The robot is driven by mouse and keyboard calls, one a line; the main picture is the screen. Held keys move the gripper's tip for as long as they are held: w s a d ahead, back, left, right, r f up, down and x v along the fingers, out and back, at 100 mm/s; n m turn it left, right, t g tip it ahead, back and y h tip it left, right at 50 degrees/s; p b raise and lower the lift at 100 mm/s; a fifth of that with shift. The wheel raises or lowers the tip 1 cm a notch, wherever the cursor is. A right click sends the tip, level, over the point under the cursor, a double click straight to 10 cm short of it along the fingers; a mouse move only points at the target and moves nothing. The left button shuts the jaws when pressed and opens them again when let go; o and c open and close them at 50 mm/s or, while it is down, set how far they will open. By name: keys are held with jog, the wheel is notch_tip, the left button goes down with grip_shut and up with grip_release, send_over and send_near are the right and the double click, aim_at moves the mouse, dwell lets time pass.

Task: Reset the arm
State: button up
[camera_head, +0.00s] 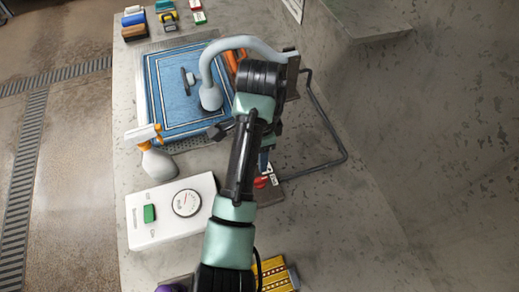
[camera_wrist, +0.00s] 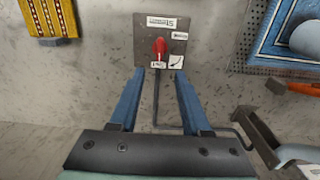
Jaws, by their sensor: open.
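My gripper (camera_wrist: 159,73) is open and empty in the wrist view, its two blue fingers apart. Beyond the fingertips is a grey plate (camera_wrist: 147,37) with labels and a red knob (camera_wrist: 160,47). The knob stands in line with the gap between the fingers; I cannot tell how far off it is. In the head view my arm reaches over the counter and hides most of the gripper. The red knob (camera_head: 261,182) shows partly beside the arm.
A blue rug (camera_head: 165,85) lies in a tray under a grey curved pipe (camera_head: 207,68). A spray bottle (camera_head: 157,160) and a white control box (camera_head: 138,228) with a green switch and dial stand left. A dark bent bar (camera_head: 330,122) is right. A yellow patterned cloth (camera_head: 275,274) lies in front.

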jog(key=shift+r, duration=0.5)
jog(key=w+d+r+n+t+h, duration=0.1)
jog(key=w+d+r+n+t, duration=0.2)
jog(key=w+r+t, duration=0.45)
jog(key=w+d+r+n+t+h, duration=0.1)
jog(key=w+r+n+t, duration=0.15)
jog(key=r, duration=0.85)
jog(key=w+d+r+n+t, duration=0.1)
jog(key=r+t, duration=0.3)
jog(key=r, duration=0.7)
jog(key=s+a+r+n+t, duration=0.1)
jog(key=s+r+t, duration=0.3)
jog(key=r, duration=0.5)
jog(key=s+a+r+n+t+y, duration=0.1)
jog(key=s+r+n+t, duration=0.3)
jog(key=s+r, duration=0.4)
jog(key=s+a+r+n+t+y, duration=0.1)
jog(key=s+a+r+n+t, duration=0.2)
jog(key=r, duration=0.8)
jog(key=s+t, duration=0.2)
jog(key=s, duration=0.1)
jog(key=shift+s, duration=0.25)
